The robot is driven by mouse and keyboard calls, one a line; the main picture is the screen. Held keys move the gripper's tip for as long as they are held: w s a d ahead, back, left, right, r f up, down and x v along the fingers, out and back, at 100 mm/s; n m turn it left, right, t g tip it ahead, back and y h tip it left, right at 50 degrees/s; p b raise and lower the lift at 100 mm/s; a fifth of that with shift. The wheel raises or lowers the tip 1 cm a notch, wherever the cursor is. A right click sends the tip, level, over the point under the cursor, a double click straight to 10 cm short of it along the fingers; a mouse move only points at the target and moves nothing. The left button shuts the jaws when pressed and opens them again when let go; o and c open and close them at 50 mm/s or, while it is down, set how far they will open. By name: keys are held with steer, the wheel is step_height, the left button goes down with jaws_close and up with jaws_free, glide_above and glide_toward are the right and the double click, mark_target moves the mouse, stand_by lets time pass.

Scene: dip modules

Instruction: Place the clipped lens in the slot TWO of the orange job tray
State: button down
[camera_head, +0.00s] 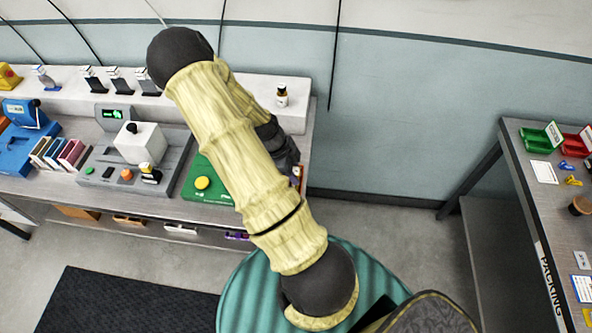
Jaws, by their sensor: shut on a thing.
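My gripper (288,165) is at the right end of the left bench, beside the green machine (207,183). My own arm covers much of it, and its fingers are hard to make out. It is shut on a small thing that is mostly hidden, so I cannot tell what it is. A small orange and white patch shows by the gripper's end. I cannot pick out the clipped lens or the orange job tray with its slot TWO in this view.
The left bench holds a grey station with a white block (139,143), a blue device (22,113) and several coloured cases (58,152). A small bottle (282,95) stands on the white ledge. The packing bench (540,235) at right holds green and red bins (541,138). Floor between is clear.

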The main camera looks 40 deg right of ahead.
steer(key=c, duration=1)
jaws_free()
steer(key=shift+a+f, duration=0.1)
steer(key=shift+a, duration=0.1)
steer(key=shift+d, duration=0.1)
steer(key=b+v, duration=0.2)
steer(key=v, duration=1)
steer(key=s+a+r+n+t+y, duration=0.1)
steer(key=a+r+n+t, duration=0.1)
steer(key=a+n, duration=0.4)
steer(key=s+a+r+n+t+y, duration=0.1)
steer(key=a+n, duration=0.5)
steer(key=n, duration=0.6)
steer(key=s+a+r+n+t, duration=0.3)
steer(key=a+n, duration=0.4)
steer(key=n, duration=0.3)
steer(key=shift+s+r+y, duration=0.15)
steer(key=shift+r+y, duration=0.25)
steer(key=shift+r, duration=0.3)
